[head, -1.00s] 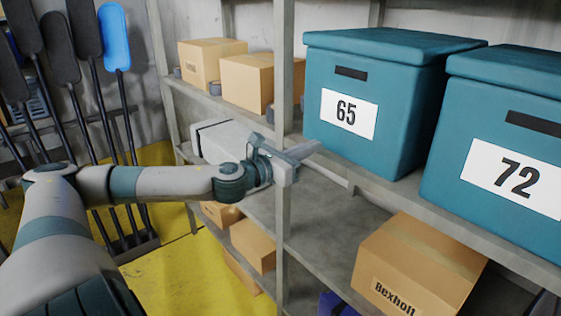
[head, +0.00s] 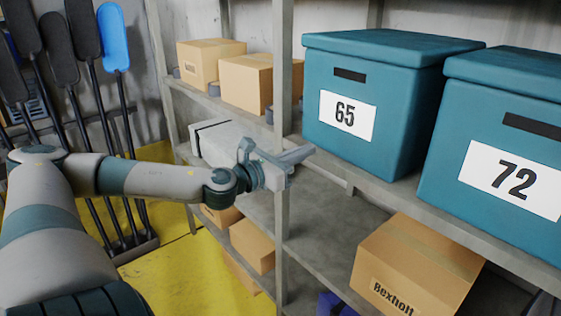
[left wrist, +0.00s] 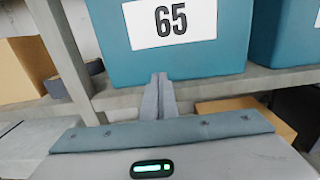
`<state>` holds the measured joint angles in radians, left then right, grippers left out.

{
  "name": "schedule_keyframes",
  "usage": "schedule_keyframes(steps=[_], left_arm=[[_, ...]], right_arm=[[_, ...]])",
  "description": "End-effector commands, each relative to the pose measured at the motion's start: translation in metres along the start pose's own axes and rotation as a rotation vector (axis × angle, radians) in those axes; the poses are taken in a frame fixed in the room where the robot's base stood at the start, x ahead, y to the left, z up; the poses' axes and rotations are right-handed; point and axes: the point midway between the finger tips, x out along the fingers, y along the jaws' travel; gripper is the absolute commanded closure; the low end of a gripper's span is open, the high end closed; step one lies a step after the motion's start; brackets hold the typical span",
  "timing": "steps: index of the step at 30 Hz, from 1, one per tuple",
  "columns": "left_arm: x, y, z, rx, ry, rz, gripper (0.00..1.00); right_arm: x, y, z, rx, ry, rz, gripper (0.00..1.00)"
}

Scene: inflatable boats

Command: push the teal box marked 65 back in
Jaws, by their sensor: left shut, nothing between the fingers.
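The teal box marked 65 (head: 400,95) sits on the upper shelf board, its lid on and a white number label on its front. Its lower front fills the top middle of the left wrist view (left wrist: 215,60). My left gripper (head: 308,152) is shut and empty, in front of and just below the box's lower left front corner. In the left wrist view the closed fingers (left wrist: 159,85) point at the box's lower front edge; I cannot tell whether they touch it. My right gripper is not in view.
A teal box marked 72 (head: 540,130) stands to the right. A shelf post (head: 283,60) rises just left of box 65. Cardboard boxes (head: 250,82) stand further left, and another (head: 415,265) lies on the lower shelf. Paddles (head: 115,40) lean at the far left.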

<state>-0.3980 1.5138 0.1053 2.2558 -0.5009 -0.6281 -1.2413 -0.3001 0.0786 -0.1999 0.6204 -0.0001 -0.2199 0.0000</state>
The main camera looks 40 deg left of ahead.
Motion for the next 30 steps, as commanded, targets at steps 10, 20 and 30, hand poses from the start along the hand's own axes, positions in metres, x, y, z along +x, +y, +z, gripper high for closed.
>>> schedule_keyframes(steps=[10, 20, 30], left_arm=[[-0.022, 0.001, 0.004, -0.008, 0.002, 0.003, 1.0], [-0.046, 0.0, -0.001, -0.005, 0.004, 0.002, 1.0], [-0.07, 0.0, -0.001, -0.004, 0.002, 0.001, 1.0]], right_arm=[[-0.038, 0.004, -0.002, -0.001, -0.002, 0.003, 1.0], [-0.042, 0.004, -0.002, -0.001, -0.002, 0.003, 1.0], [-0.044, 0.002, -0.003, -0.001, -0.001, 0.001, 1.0]])
